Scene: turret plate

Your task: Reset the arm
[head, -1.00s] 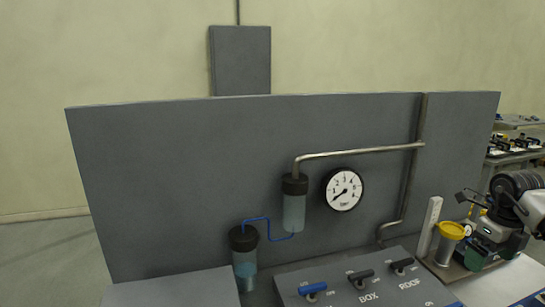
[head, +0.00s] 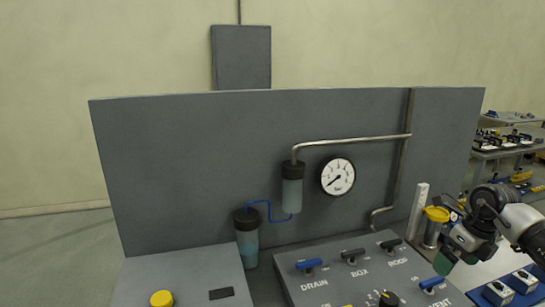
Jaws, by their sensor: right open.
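My right gripper (head: 452,256) is at the right, its arm coming in from the right edge. Its jaws are open and point down and left, above the right end of the console. Dark green shows at the jaw tips; I cannot tell if it is part of the gripper. A grey cylinder with a yellow top (head: 435,214) stands just behind and left of it. I see nothing held. My left gripper is not in view.
The grey console (head: 330,277) carries blue and black levers and a black knob (head: 389,299). A grey box with a yellow button (head: 161,298) is at left. Behind stand a grey panel (head: 190,160), gauge (head: 338,176), bottles and pipe. Blue-and-white blocks (head: 522,281) lie at right.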

